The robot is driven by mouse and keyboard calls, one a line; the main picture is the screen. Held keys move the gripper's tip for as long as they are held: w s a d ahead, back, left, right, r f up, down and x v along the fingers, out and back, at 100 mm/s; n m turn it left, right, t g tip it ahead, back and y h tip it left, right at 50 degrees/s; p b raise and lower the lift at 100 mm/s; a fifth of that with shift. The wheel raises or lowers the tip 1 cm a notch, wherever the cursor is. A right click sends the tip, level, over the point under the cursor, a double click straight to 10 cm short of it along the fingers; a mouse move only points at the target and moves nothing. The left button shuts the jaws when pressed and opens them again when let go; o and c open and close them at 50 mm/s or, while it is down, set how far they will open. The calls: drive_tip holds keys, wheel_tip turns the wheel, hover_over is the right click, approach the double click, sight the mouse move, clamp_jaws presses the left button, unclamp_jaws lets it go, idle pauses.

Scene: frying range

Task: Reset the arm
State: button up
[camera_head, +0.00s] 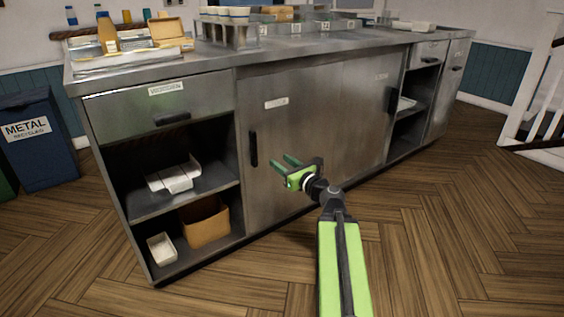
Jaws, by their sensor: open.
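My gripper (287,168) is green and black and sits at the end of my green arm, in the middle of the view. Its two fingers are apart and point to the left, with nothing between them. It is in front of the lower doors of a steel counter (320,135). I cannot tell how wide the gap is between the fingertips and the door.
Trays and bottles stand on the counter top. Open shelves at its left hold white containers (174,178) and a brown box (204,220). A blue metal recycling bin (38,135) is at far left. A white stair rail (540,90) is at right. The wooden floor (460,220) is clear.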

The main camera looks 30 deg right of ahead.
drive_tip(key=shift+a, duration=0.15)
drive_tip(key=w+a+r+n+g+y+p, duration=0.1)
drive_tip(key=w+a+n+g+y+p, duration=0.15)
drive_tip(key=a, duration=0.95)
drive_tip(key=w+a+r+n+g+y+p, duration=0.1)
drive_tip(key=w+a+r+n+y+p, duration=0.2)
drive_tip(key=a, duration=0.9)
drive_tip(key=s+a+f+n+g+y+p, duration=0.1)
drive_tip(key=s+a+f+n+g+p, duration=0.15)
drive_tip(key=a+n, duration=0.35)
drive_tip(key=s+a+f+n+g+p, duration=0.1)
drive_tip(key=s+a+f+n+g, duration=0.15)
drive_tip(key=a+f+n, duration=0.35)
drive_tip(key=s+a+f+n+g+h+p, duration=0.1)
drive_tip(key=s+a+f+n+g+h, duration=0.2)
drive_tip(key=s+f+n+g, duration=0.4)
drive_tip(key=s+d+f+n+g+h, duration=0.25)
drive_tip(key=s+d+n+h, duration=0.35)
drive_tip(key=d+n, duration=0.4)
wheel_tip(320, 180, up, 38)
drive_tip(key=p, duration=3.8)
drive_tip(key=shift+s+a+y, duration=0.2)
drive_tip(key=shift+s+y, duration=0.2)
drive_tip(key=shift+y, duration=0.05)
